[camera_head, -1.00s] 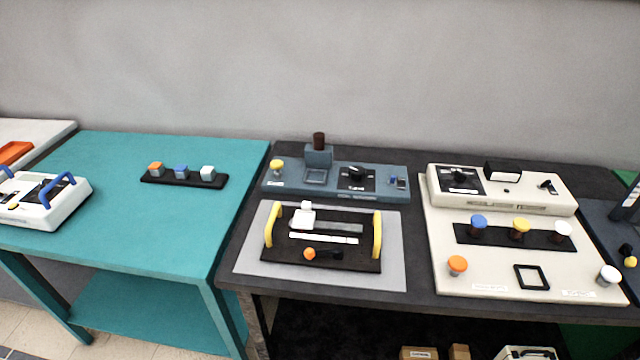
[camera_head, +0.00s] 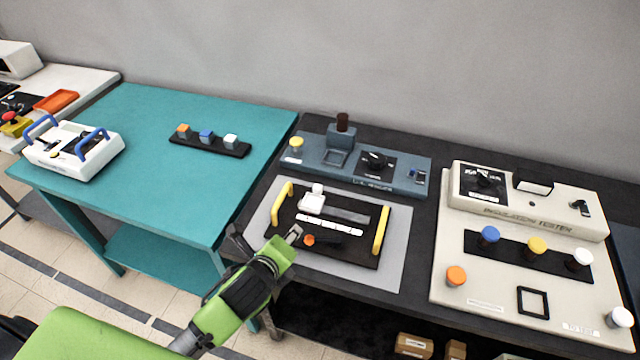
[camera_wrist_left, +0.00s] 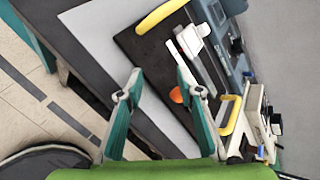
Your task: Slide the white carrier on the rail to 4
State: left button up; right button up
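The white carrier (camera_head: 311,204) with its small upright knob sits at the left end of the grey rail (camera_head: 350,214) on a black board with yellow handles. A white scale strip (camera_head: 330,225) runs along the near side of the rail; its numbers are too small to read. The carrier also shows in the left wrist view (camera_wrist_left: 189,40), beyond my fingers. My left gripper (camera_head: 266,235) is open and empty, near the board's front left corner and apart from the carrier. Its spread fingers show in the left wrist view (camera_wrist_left: 159,80). My right gripper is not in view.
Yellow handles (camera_head: 282,204) and (camera_head: 380,231) rise at both ends of the board. An orange-tipped lever (camera_head: 309,240) lies in front of the scale. A blue-grey device (camera_head: 410,174) stands behind, and a cream tester (camera_head: 520,215) stands to the right.

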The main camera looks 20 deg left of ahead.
aim_at(317, 189)
pick_arm(q)
jog(key=w+r+m+t, duration=0.1)
jog(key=w+m, duration=0.1)
jog(key=m, duration=0.1)
jog(key=w+r+m, duration=0.1)
jog(key=w+m, duration=0.1)
jog(key=m, duration=0.2)
jog(key=w+d+m+t+h, duration=0.1)
jog(key=w+m, duration=0.2)
jog(key=shift+r+m+t, duration=0.3)
jog(key=shift+r, duration=0.1)
jog(key=shift+w+r+m, duration=0.2)
jog(key=shift+w+m, duration=0.3)
jog(key=shift+m, duration=0.4)
jog(key=x, duration=1.3)
jog(key=shift+w+d, duration=0.2)
jog(key=shift+w, duration=0.2)
jog(key=shift+c, duration=0.3)
